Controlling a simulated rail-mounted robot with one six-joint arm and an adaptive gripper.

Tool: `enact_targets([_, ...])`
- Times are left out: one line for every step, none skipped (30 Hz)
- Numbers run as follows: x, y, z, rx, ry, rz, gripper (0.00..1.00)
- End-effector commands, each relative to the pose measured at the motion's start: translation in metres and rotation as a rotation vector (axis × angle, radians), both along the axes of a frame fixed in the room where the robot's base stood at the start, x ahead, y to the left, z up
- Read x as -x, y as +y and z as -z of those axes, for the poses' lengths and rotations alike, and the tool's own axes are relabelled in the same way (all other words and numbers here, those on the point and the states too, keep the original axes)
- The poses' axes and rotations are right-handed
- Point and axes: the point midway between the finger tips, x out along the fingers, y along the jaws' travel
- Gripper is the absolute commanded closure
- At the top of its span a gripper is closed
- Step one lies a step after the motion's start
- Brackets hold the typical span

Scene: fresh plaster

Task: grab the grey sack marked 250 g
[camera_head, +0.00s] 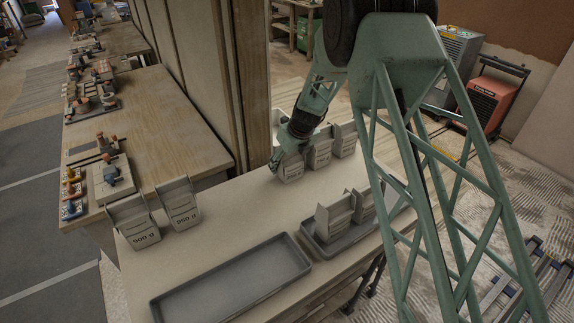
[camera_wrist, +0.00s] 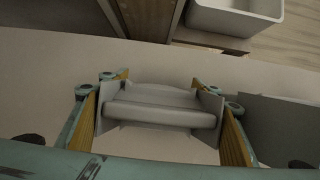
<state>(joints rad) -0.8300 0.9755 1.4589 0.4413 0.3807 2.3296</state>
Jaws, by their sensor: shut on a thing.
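My gripper (camera_head: 277,160) is at the back of the pale table, at the leftmost of a row of grey sacks. In the wrist view its two yellow-lined fingers are shut on the sides of a grey sack (camera_wrist: 160,115) with a folded top. The held sack also shows in the head view (camera_head: 291,170), upright, at table height; I cannot tell whether it touches the table. Its marking is too small to read, so I cannot tell whether it is 250 g. Two similar sacks, a middle one (camera_head: 319,153) and a right one (camera_head: 344,138), stand beside it.
Sacks marked 900 g (camera_head: 140,225) and 950 g (camera_head: 181,205) stand at the left. An empty grey tray (camera_head: 232,290) lies in front; a second tray (camera_head: 350,238) holds grey sacks (camera_head: 334,217). In the wrist view, a neighbouring sack (camera_wrist: 280,130) is close to the right finger.

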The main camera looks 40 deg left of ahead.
Motion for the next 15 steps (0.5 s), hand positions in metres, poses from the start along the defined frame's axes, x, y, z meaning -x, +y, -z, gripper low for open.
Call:
enact_targets([0.000, 0.000, -0.003, -0.001, 0.000, 0.000, 0.58])
enact_targets([0.000, 0.000, -0.004, -0.001, 0.000, 0.000, 0.58])
enact_targets([0.000, 0.000, -0.006, -0.001, 0.000, 0.000, 0.58])
enact_targets([0.000, 0.000, -0.008, -0.001, 0.000, 0.000, 0.58])
enact_targets([0.000, 0.000, -0.010, -0.001, 0.000, 0.000, 0.58])
enact_targets([0.000, 0.001, -0.013, -0.002, -0.001, -0.001, 0.58])
enact_targets([0.000, 0.001, -0.015, -0.002, -0.002, -0.001, 0.58])
enact_targets([-0.001, 0.001, -0.018, -0.002, -0.002, -0.001, 0.58])
enact_targets([-0.001, 0.001, -0.021, -0.002, -0.002, -0.001, 0.58])
enact_targets([-0.001, 0.001, -0.023, -0.002, -0.002, -0.001, 0.58])
enact_targets([-0.001, 0.001, -0.025, -0.002, -0.001, 0.000, 0.58])
enact_targets([-0.001, 0.001, -0.028, -0.003, -0.002, 0.000, 0.58])
enact_targets([-0.001, 0.001, -0.030, -0.002, -0.001, 0.000, 0.58])
enact_targets([-0.001, 0.001, -0.033, -0.002, -0.001, 0.000, 0.58])
enact_targets([-0.001, 0.001, -0.036, -0.002, -0.001, 0.000, 0.58])
